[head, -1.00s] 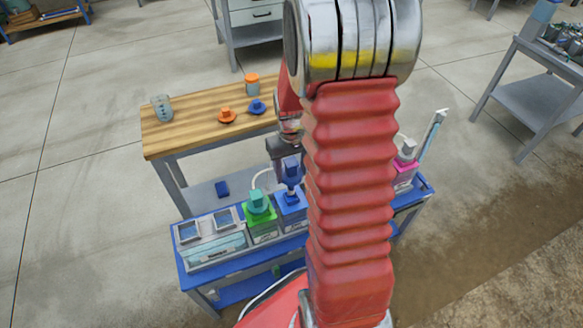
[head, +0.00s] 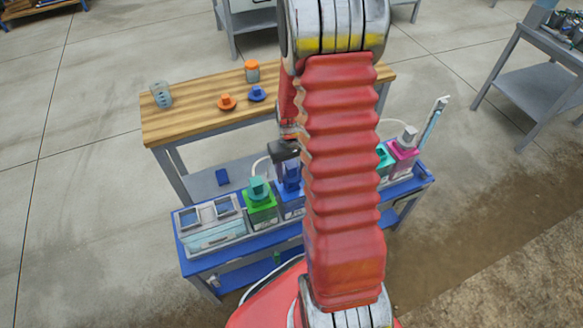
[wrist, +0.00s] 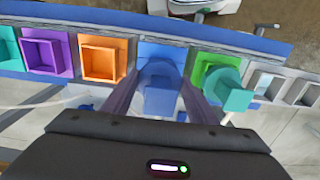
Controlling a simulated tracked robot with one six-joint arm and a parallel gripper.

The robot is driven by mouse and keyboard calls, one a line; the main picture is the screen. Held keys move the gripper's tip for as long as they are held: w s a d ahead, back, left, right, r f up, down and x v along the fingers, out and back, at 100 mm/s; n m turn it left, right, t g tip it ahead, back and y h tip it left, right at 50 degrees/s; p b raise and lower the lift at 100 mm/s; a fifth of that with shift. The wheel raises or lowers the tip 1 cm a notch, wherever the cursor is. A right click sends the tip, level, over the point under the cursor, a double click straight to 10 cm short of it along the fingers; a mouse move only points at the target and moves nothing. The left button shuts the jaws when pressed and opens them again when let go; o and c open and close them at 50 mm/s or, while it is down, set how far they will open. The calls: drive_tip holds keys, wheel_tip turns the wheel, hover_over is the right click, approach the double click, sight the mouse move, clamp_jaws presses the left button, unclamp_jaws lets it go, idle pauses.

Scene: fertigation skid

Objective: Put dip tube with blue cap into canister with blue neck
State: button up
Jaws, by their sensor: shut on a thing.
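My gripper (wrist: 160,88) is shut on the blue cap (wrist: 160,100) of the dip tube, with one finger on each side. In the head view the blue cap (head: 292,180) is partly hidden by my arm and sits low, right over the canister with blue neck (head: 290,207). In the wrist view the cap lines up over the blue canister (wrist: 162,52). The tube below the cap is hidden, and I cannot tell whether the cap touches the neck. My gripper in the head view (head: 287,160) is largely hidden by my arm.
A green canister (head: 262,214) with a teal cap (head: 258,188) stands close beside the blue one. Orange (wrist: 102,60) and purple (wrist: 47,55) open canisters stand on the other side. A wooden bench (head: 190,126) behind holds a loose orange cap (head: 226,102) and a loose blue cap (head: 257,93).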

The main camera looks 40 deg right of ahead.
drive_tip(key=shift+f, duration=1.25)
drive_tip(key=o, duration=1.2)
drive_tip(key=shift+c, duration=0.2)
drive_tip(key=shift+r, duration=0.15)
wheel_tip(320, 180, up, 14)
drive_tip(key=shift+f, duration=0.25)
